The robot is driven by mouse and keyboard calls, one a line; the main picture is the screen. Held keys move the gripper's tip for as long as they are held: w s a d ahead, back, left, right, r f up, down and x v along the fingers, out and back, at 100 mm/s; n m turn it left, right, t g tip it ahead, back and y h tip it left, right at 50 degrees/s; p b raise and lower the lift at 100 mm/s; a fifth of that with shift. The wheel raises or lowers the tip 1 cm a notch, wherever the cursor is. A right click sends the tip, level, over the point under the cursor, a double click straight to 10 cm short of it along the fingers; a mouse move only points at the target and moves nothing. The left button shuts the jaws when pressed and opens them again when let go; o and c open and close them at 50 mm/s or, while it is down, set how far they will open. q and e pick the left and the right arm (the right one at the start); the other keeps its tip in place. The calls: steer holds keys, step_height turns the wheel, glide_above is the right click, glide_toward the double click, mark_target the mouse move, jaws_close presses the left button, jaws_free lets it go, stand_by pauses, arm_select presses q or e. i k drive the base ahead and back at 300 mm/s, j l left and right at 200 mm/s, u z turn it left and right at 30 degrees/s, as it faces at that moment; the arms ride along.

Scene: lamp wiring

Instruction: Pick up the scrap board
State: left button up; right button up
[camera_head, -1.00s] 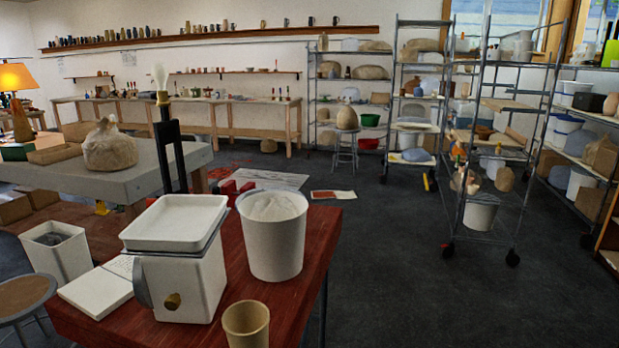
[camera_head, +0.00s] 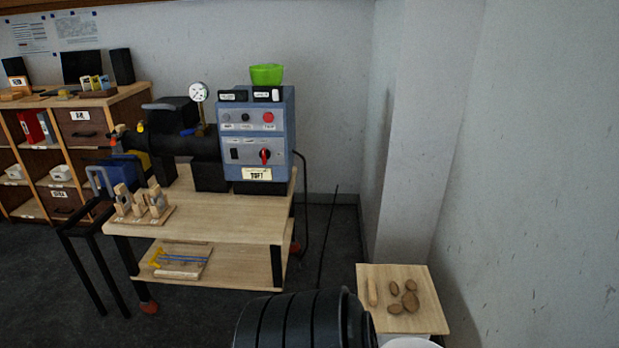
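No board in view is marked as the scrap board, so I cannot tell for sure which it is. A light wooden board (camera_head: 432,312) at the lower right carries a short stick (camera_head: 372,291) and several brown lumps (camera_head: 410,301). It rests on a pale support that is mostly hidden. Another small board (camera_head: 160,273), with blue and yellow tools on it, lies on the lower shelf of the wooden cart. Neither of my grippers is in view.
The cart (camera_head: 230,217) holds a blue-grey control box (camera_head: 257,135) and a black machine. A black ribbed round thing (camera_head: 300,325) stands in front, left of the board. A wall (camera_head: 530,180) closes off the right. Shelving (camera_head: 75,140) stands at left. Dark floor is open at lower left.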

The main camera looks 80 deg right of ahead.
mark_target(400, 299)
steer(key=z, duration=4.1)
steer(key=j, duration=0.1)
